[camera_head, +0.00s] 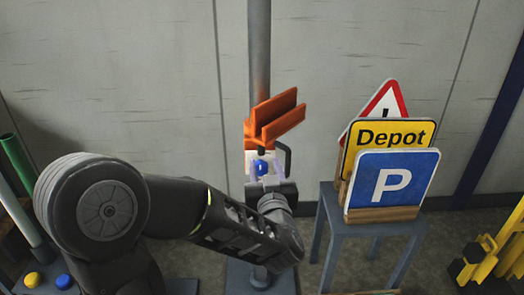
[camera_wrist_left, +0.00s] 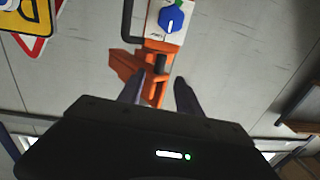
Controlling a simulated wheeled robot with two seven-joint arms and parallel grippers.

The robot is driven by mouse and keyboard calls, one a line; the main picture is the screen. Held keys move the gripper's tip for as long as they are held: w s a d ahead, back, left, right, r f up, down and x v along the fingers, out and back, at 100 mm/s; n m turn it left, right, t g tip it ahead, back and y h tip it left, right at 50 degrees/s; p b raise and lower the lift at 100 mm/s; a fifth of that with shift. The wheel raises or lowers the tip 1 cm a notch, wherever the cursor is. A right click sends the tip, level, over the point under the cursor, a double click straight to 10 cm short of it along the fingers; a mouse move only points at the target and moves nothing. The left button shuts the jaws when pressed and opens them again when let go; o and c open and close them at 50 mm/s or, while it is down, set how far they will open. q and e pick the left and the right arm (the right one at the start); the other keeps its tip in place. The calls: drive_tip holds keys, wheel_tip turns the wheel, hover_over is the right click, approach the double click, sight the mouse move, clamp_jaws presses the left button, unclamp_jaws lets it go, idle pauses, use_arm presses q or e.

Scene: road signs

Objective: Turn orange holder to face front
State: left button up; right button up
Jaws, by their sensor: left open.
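The orange holder (camera_head: 275,117) is a slotted bracket on a grey pole, turned at an angle with its slot running up to the right. Below it is a white box with a blue knob (camera_head: 262,167) and a dark handle (camera_head: 286,157). My left gripper (camera_head: 266,180) is open in front of the box, under the holder. In the left wrist view, the orange holder (camera_wrist_left: 124,72) lies beyond the fingertips, and its dark neck shows between the two open fingers (camera_wrist_left: 158,90). The blue knob (camera_wrist_left: 171,19) is at the top there. My right gripper is out of view.
A grey stool (camera_head: 375,231) at right carries a blue P sign (camera_head: 391,179), a yellow Depot sign (camera_head: 380,138) and a red-edged triangle sign (camera_head: 385,100). A yellow stand (camera_head: 485,260) is at far right. A yellow button (camera_head: 32,280) and a blue button (camera_head: 64,281) are at lower left.

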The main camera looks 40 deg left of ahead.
sight(262, 149)
use_arm(q)
drive_tip(key=x, duration=0.7)
drive_tip(key=shift+w+a+b, duration=0.2)
drive_tip(key=shift+b, duration=0.15)
clamp_jaws()
idle(1.1)
